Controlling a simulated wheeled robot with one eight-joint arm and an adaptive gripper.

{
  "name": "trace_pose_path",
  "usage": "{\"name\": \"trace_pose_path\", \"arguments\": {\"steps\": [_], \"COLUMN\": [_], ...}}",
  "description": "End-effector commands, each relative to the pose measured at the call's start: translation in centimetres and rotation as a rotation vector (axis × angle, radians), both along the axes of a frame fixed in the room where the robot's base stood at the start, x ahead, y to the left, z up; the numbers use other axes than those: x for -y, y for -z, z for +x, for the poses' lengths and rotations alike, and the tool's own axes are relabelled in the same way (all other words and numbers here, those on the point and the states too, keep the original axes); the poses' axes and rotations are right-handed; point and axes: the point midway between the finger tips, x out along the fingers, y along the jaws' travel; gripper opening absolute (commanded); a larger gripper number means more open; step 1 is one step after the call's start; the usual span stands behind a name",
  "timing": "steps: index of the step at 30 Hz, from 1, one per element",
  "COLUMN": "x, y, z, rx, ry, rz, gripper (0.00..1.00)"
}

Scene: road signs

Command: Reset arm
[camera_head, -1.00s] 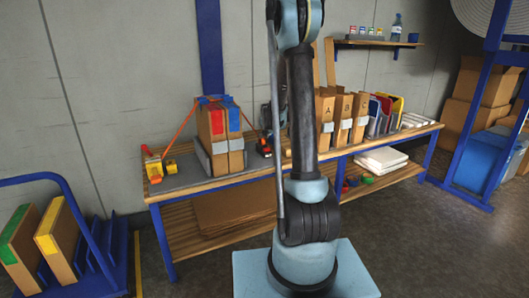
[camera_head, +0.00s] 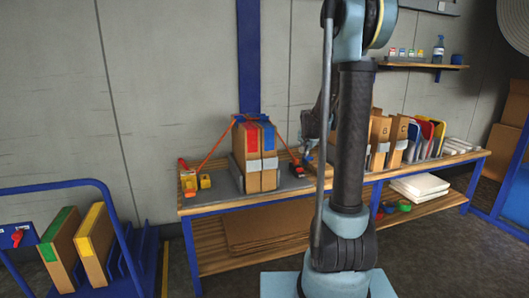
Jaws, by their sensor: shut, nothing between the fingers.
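My arm stands upright in the middle of the picture, in front of the workbench. My gripper (camera_head: 312,128) is the dark shape just left of the arm's column. It hangs above the bench, partly hidden by the arm, and appears shut with nothing in it. Its fingertips are small and hard to make out.
The wooden workbench (camera_head: 225,200) holds cartons (camera_head: 254,172) with red and blue tape and an orange strap, and brown folders (camera_head: 381,130). A blue rack (camera_head: 125,250) with taped boxes stands at left. A wall shelf (camera_head: 420,66) is at upper right.

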Motion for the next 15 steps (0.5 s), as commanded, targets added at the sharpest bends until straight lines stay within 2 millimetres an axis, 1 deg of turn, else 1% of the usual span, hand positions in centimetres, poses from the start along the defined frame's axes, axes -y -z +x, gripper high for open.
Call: {"name": "trace_pose_path", "arguments": {"steps": [1,6,11,15], "x": [0.0,-0.2,-0.3,-0.4], "y": [-0.5,-1.6,-2.3,-2.5], "z": [-1.6,-6.5,-11.3,-15.5], "rx": [-0.014,-0.070,-0.121,-0.166], "ry": [-0.015,-0.077,-0.138,-0.194], "rz": [-0.010,-0.047,-0.081,-0.107], "gripper": [0.00,0.00,0.00,0.00]}}
